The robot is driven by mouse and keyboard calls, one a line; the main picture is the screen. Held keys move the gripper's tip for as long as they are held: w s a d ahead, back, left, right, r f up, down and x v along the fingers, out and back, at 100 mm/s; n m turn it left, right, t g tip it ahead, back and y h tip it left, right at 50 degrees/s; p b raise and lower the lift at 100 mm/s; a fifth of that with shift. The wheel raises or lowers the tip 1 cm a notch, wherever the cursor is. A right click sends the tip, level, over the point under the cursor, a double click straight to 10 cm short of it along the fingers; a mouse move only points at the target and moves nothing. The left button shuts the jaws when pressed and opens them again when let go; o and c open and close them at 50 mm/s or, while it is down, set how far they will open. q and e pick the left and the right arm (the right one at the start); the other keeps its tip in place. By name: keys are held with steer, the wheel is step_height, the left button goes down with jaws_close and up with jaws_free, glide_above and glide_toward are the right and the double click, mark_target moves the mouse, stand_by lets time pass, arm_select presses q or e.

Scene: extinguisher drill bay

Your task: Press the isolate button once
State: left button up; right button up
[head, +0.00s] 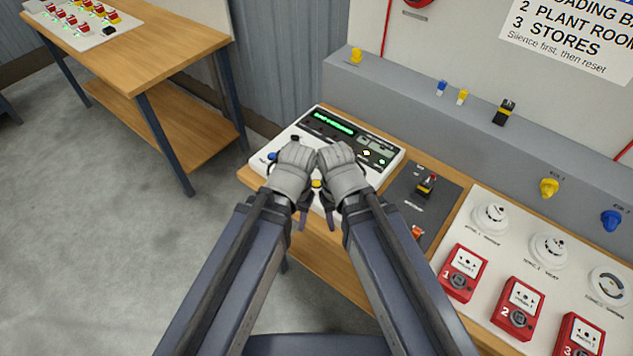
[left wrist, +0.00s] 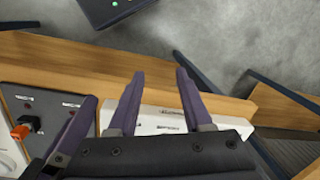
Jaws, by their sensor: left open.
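A white control panel (head: 393,160) with a green-lit display (head: 333,122) sits on the wooden bench. A blue button (head: 272,156) and a yellow button (head: 317,184) show on it. Labels are too small to read, so I cannot tell which control is the isolate button. My left gripper (head: 290,208) and right gripper (head: 341,212) are side by side over the panel's front part, hiding much of it. In the left wrist view my left gripper (left wrist: 158,85) is open and empty, with the white panel's edge (left wrist: 165,122) behind its fingers. The right gripper's jaw opening is unclear.
Farther right, a white board (head: 468,232) carries red call points and detectors. Another wooden table (head: 160,45) stands at left; floor between is clear.

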arm_select(q)
jaws_close()
stand_by(1.4)
